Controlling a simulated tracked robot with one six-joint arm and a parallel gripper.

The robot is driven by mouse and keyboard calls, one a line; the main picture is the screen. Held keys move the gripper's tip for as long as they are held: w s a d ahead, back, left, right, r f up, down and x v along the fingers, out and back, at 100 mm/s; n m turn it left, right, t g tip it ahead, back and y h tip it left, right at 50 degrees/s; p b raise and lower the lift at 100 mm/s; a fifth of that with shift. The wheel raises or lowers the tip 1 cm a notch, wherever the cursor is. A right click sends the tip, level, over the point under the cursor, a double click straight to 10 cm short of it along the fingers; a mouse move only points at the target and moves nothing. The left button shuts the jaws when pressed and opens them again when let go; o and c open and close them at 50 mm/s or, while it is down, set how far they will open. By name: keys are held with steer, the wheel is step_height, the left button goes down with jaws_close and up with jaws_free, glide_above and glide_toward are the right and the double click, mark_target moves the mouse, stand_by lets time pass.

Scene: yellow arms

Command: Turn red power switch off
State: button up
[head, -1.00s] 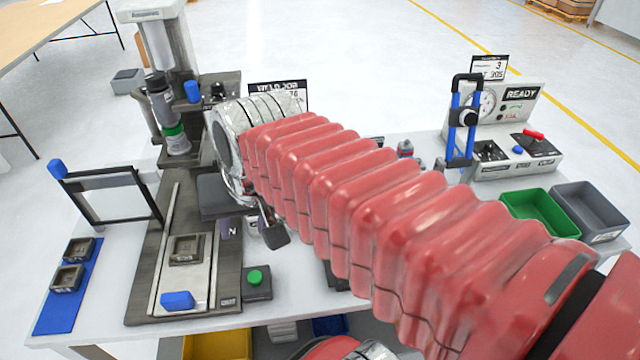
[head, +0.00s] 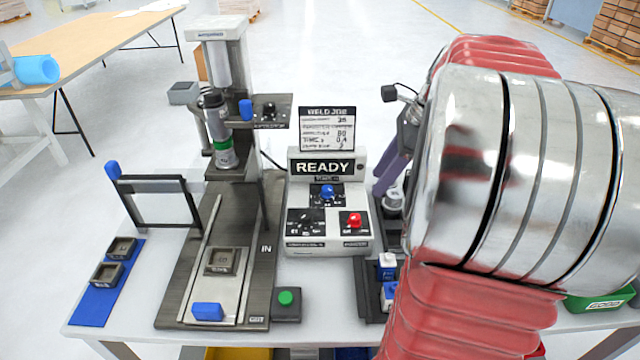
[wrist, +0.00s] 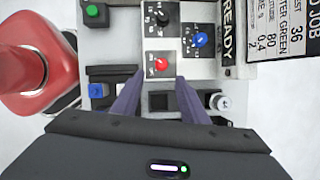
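The red power switch (head: 355,220) is a red knob at the lower right of the grey control box (head: 330,247). The box's display (head: 324,167) reads READY. In the wrist view the red switch (wrist: 161,64) lies just beyond and between the fingertips. My gripper (wrist: 160,78) is open and empty, its two purple fingers apart. In the head view my gripper (head: 382,190) is at the right side of the box, apart from the switch. Its rear is partly hidden by my arm.
A blue knob (head: 328,192) and a black knob (head: 305,217) sit on the same box. A job sign (head: 327,128) stands behind it. The press (head: 222,90) is on the left, with a green button (head: 286,298) in front. Small blue-and-white parts (head: 387,265) lie right of the box.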

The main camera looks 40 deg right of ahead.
mark_target(356, 217)
steer(key=shift+s+d+m, duration=0.15)
steer(key=shift+d+m, duration=0.25)
steer(key=shift+d, duration=0.2)
steer(key=shift+f, duration=0.15)
steer(key=x, duration=1.3)
steer(key=shift+a+f, duration=0.2)
steer(key=shift+f, duration=0.05)
jaws_close()
steer(key=shift+d, duration=0.15)
